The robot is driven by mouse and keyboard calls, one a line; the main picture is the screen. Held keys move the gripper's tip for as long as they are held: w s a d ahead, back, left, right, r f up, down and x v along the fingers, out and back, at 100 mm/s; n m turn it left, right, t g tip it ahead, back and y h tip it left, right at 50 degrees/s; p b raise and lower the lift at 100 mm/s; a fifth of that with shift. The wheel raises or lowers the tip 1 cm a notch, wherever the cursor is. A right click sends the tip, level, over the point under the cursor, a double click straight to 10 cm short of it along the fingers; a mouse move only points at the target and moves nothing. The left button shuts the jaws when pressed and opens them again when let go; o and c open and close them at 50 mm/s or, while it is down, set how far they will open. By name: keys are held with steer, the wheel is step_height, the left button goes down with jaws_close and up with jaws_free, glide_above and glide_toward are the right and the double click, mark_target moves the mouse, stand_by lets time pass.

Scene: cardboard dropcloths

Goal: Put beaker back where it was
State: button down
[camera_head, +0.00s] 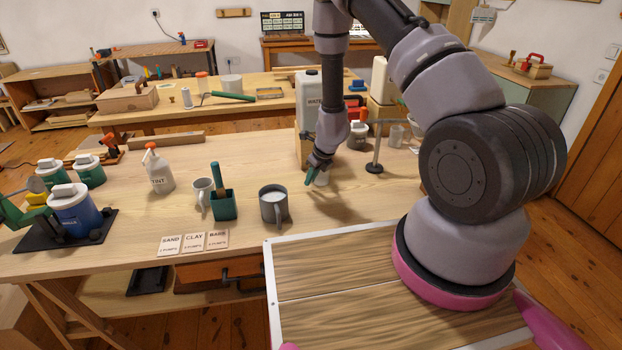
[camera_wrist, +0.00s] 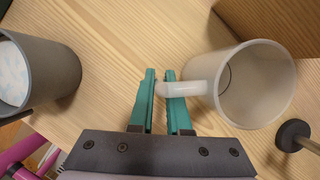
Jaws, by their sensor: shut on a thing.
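The beaker (camera_wrist: 252,84) is a pale, translucent cup with a side handle, on the right of the wrist view. My gripper (camera_wrist: 164,84) has its green fingers closed on the beaker's handle. In the head view my gripper (camera_head: 312,172) reaches low over the middle of the bench. There the beaker (camera_head: 322,179) shows only as a pale patch beside the fingers, largely hidden by my gripper. It is at or just above the wooden top; I cannot tell whether it touches. The beaker's inside looks empty.
A grey mug (camera_head: 273,208) with pale contents stands left of my gripper. A thin stand (camera_head: 375,155) with a dark round base is to the right. A white water container (camera_head: 309,95) stands behind.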

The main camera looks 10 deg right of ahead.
steer(key=shift+f, duration=0.15)
steer(key=c, duration=0.9)
jaws_free()
steer(key=v, duration=1.2)
steer(key=shift+s, duration=0.1)
